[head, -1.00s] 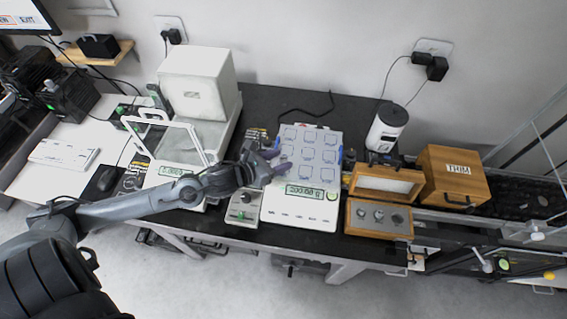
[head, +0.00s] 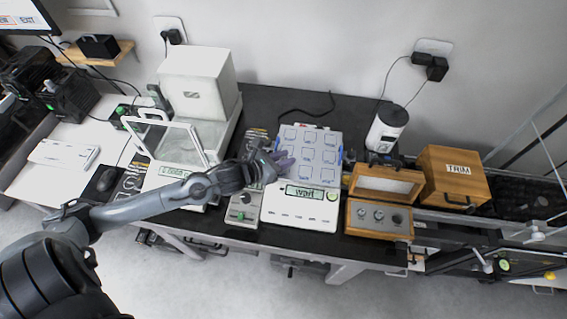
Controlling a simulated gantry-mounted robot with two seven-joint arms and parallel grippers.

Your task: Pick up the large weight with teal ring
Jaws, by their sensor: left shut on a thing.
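My left gripper (head: 283,160) is at the left edge of the grid-marked plate (head: 316,174) of the white balance (head: 301,210). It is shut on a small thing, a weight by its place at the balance. The fingers and the small scale hide it, and no teal ring can be made out. The balance display (head: 304,193) reads "wait". An open wooden case (head: 377,228) to the right of the balance holds several small weights (head: 378,215); their ring colours do not show. My right gripper is not in view.
A small control unit (head: 242,208) stands left of the balance. A glass-doored balance (head: 167,170) is further left. A wooden box marked TRIM (head: 456,179) and a white cylindrical device (head: 387,128) stand at right. The black table behind the balance is mostly clear.

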